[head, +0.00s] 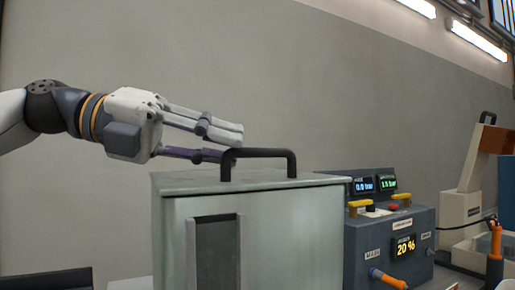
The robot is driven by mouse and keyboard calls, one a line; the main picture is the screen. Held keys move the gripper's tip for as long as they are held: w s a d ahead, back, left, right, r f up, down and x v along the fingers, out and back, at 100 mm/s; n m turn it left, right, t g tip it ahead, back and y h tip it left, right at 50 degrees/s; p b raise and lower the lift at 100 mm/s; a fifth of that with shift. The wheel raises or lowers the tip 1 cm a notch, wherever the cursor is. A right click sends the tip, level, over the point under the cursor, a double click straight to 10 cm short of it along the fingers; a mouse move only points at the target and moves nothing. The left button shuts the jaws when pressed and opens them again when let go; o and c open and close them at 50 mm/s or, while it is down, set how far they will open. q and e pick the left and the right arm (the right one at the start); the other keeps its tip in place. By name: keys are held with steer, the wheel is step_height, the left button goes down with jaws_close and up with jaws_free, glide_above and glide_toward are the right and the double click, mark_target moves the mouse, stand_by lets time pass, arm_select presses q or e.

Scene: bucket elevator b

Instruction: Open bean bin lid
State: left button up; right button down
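The bean bin is a grey-green metal box (292,235) with a dark vertical window in its front. Its flat lid (195,182) lies level on top and looks closed. A black bar handle (262,153) stands up from the lid. My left gripper (234,146) reaches in from the left just above the lid, its fingertips at the left end of the handle. The fingers look apart, one above the other, with nothing clearly held. I cannot tell whether the lower finger touches the handle. My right gripper is not in view.
A blue-grey control box (376,250) with displays, yellow levers and a red button stands right of the bin. Farther right are a beige machine (470,188) and an orange-and-black jointed part (495,255).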

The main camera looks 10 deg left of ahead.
mark_target(257, 153)
arm_select(q)
steer(key=x, duration=0.5)
steer(key=shift+w+d, duration=0.1)
steer(key=shift+d, duration=0.05)
steer(key=shift+c, duration=0.4)
jaws_close()
steer(key=shift+w+r, duration=0.1)
